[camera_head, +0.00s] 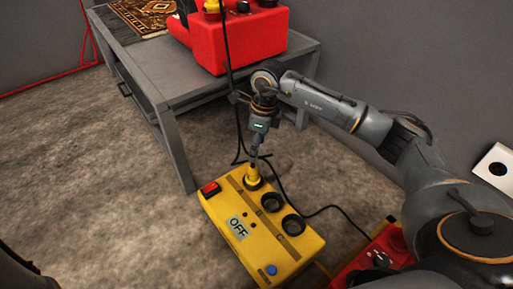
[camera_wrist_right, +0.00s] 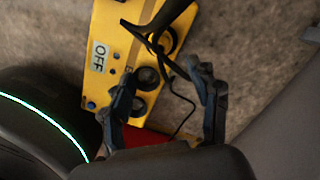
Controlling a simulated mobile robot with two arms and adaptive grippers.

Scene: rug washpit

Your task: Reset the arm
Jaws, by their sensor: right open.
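My right arm comes in from the right in the head view. Its gripper (camera_head: 257,148) points down above the yellow power box (camera_head: 262,232). A yellow plug (camera_head: 253,177) sits upright at the box's far socket, just below the gripper. In the right wrist view the gripper (camera_wrist_right: 165,78) has its fingers spread, with nothing seen held between them. The yellow box (camera_wrist_right: 112,25) lies beyond the fingers there. It has an OFF label, a red switch (camera_head: 210,188), a blue button (camera_head: 271,270) and two empty black sockets. My left gripper is not seen.
A grey table (camera_head: 150,75) with a red machine (camera_head: 228,45) and a patterned rug (camera_head: 143,14) stands behind. A black cable (camera_head: 335,207) runs over the floor beside the box. A red device (camera_head: 372,262) lies at the lower right. Floor on the left is clear.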

